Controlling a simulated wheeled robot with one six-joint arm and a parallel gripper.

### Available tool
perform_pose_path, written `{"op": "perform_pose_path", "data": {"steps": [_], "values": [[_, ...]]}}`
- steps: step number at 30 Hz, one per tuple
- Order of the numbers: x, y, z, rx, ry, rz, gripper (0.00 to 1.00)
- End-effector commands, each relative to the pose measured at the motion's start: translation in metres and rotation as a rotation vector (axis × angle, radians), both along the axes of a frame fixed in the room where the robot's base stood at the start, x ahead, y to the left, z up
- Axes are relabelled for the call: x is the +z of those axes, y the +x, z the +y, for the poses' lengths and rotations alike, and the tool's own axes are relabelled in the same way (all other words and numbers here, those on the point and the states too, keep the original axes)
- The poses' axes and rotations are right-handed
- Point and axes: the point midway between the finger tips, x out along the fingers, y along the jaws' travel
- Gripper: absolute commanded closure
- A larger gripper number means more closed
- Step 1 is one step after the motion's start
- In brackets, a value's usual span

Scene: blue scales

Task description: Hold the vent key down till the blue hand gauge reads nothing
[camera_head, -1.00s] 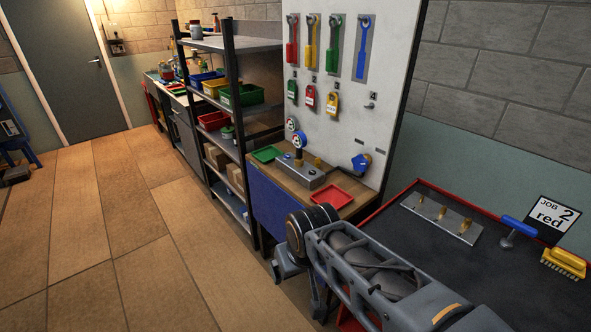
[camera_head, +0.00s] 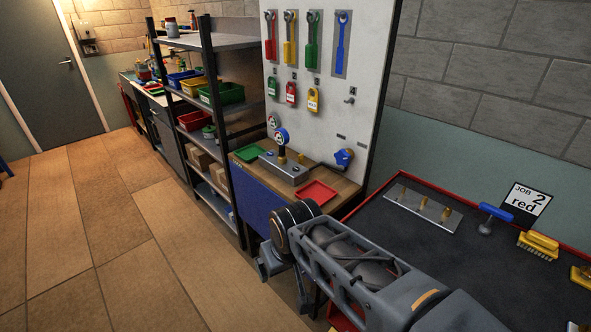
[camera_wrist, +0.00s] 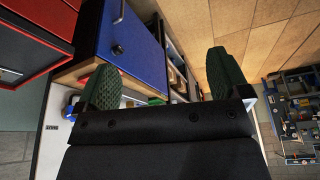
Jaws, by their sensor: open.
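A grey metal block (camera_head: 287,172) with brass fittings sits on a wooden-topped bench below the white tool board. A blue-rimmed gauge (camera_head: 281,136) stands on it; its hand is too small to read. A second round gauge (camera_head: 272,120) is just behind it. A brass knob (camera_head: 301,158) is on the block's right part; I cannot tell if it is the vent key. My gripper (camera_head: 284,277) points down in front of the bench, apart from the block. In the wrist view its two green-padded fingers (camera_wrist: 165,82) are spread with nothing between them.
A green tray (camera_head: 248,153) and a red tray (camera_head: 317,191) flank the block. A blue valve handle (camera_head: 343,157) is at right. A dark red-edged worktop (camera_head: 400,237) lies right of my arm. Shelving (camera_head: 207,40) stands left. The tiled floor at left is clear.

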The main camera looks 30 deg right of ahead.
Motion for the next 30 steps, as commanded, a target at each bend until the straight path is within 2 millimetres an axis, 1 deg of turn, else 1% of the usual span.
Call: {"op": "perform_pose_path", "data": {"steps": [4,30], "values": [[0.0000,0.0000,0.0000,0.000,0.000,0.000,0.07],[0.0000,0.0000,0.0000,0.000,0.000,0.000,0.90]]}}
